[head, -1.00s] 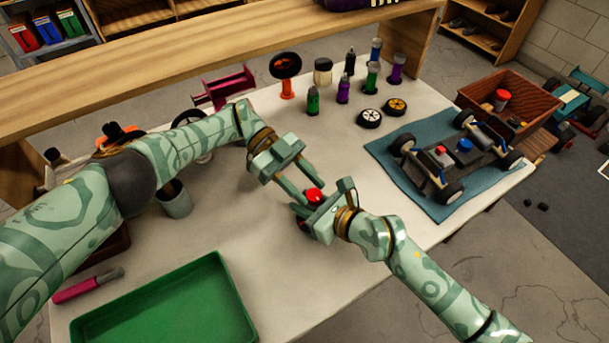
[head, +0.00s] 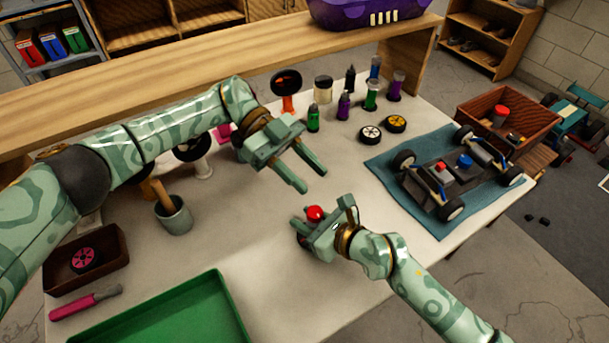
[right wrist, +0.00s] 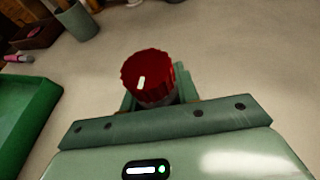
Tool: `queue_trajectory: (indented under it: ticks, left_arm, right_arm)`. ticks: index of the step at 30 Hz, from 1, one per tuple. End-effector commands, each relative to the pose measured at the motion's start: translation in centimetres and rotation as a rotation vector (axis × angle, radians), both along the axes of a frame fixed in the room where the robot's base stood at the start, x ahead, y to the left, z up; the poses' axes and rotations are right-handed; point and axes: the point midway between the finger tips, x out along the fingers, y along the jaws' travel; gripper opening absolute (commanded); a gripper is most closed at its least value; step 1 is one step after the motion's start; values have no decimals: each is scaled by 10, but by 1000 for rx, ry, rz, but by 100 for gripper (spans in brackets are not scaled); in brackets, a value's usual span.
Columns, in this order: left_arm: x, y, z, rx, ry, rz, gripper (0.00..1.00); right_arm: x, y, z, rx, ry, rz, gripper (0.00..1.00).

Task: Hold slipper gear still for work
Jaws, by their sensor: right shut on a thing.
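The slipper gear (head: 315,213) is a small red round piece above the light tabletop, near the middle of the head view. My right gripper (head: 304,227) is shut on it. In the right wrist view the gear (right wrist: 147,76) shows a dark red ridged rim and a white mark on top, between the fingers; its lower part is hidden. My left gripper (head: 315,181) is open and empty, just above the gear in the head view and apart from it.
A green tray (head: 218,284) lies at lower left, near a grey cup (head: 173,214). A car chassis (head: 438,178) sits on a blue mat (head: 442,226) at right. Several bottles and wheels stand at the back. The tabletop around the right gripper is clear.

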Motion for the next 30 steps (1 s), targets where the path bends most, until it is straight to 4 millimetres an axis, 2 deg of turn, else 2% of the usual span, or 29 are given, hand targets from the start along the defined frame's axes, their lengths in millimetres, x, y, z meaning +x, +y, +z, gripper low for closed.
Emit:
queue_trajectory:
  ticks: [5, 9, 12, 16, 20, 30]
  left_arm:
    - [-6, 25, -24, -33, 30, 136, 39]
    - [-5, 62, -40, -31, 22, 311, 39]
    - [-2, 87, -47, -16, 7, 418, 39]
    - [1, 106, -51, 1, -11, 499, 39]
    - [0, 98, -56, 5, -16, 516, 39]
    - [-9, 31, -83, 3, -13, 514, 39]
  right_arm:
    - [0, 0, 0, 0, 0, 0, 7]
    - [0, 0, 0, 0, 0, 0, 7]
    - [0, 0, 0, 0, 0, 0, 7]
    - [0, 0, 0, 0, 0, 0, 7]
    - [0, 0, 0, 0, 0, 0, 7]
    - [0, 0, 0, 1, -1, 0, 7]
